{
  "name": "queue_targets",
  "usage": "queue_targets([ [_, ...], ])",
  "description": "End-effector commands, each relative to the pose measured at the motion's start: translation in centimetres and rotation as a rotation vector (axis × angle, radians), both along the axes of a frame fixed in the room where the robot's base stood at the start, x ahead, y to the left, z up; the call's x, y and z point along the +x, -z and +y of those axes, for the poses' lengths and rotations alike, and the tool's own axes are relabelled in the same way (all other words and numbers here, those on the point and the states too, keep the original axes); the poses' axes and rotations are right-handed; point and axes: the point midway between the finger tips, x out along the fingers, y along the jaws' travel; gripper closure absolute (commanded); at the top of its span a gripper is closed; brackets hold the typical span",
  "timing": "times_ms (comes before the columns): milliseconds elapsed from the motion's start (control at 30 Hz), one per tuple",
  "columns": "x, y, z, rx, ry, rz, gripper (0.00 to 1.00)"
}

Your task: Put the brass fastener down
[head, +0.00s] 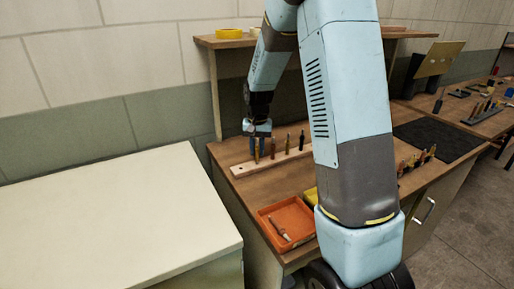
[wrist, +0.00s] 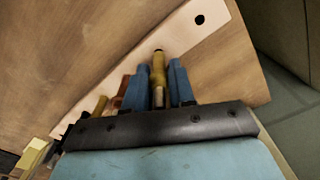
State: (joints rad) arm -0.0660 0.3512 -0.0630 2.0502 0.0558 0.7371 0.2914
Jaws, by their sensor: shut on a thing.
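My gripper (head: 257,149) has blue fingers and is over the left part of a pale wooden rack strip (head: 241,170) on the workbench. In the wrist view my gripper (wrist: 162,85) is shut on the brass fastener (wrist: 158,66), which sits between the two fingers. The fastener (head: 257,156) also shows below the fingers in the head view. I cannot tell whether its lower end is in a hole or just above the strip. The strip (wrist: 150,57) has an empty dark hole (wrist: 199,19) near its end. Several other upright pieces stand in the strip to the right.
An orange tray (head: 270,221) with a small item lies at the bench front, a yellow bin (head: 310,194) beside it. A dark mat (head: 436,139) lies to the right. A shelf (head: 222,42) stands behind. A pale cabinet top (head: 110,225) at left is clear.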

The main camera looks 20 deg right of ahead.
Motion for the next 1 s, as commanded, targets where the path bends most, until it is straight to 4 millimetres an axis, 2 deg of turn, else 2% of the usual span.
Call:
queue_targets([
  [400,0.00,0.82,-0.01,0.000,0.000,-0.001,1.00],
  [433,0.00,0.82,-0.01,0.000,0.000,-0.001,0.75],
  [667,0.00,0.81,0.00,0.000,0.000,0.000,0.53],
  [700,0.00,0.81,0.00,0.000,0.000,0.000,0.51],
  [1000,0.02,0.47,0.00,0.001,0.000,-0.001,0.51],
])
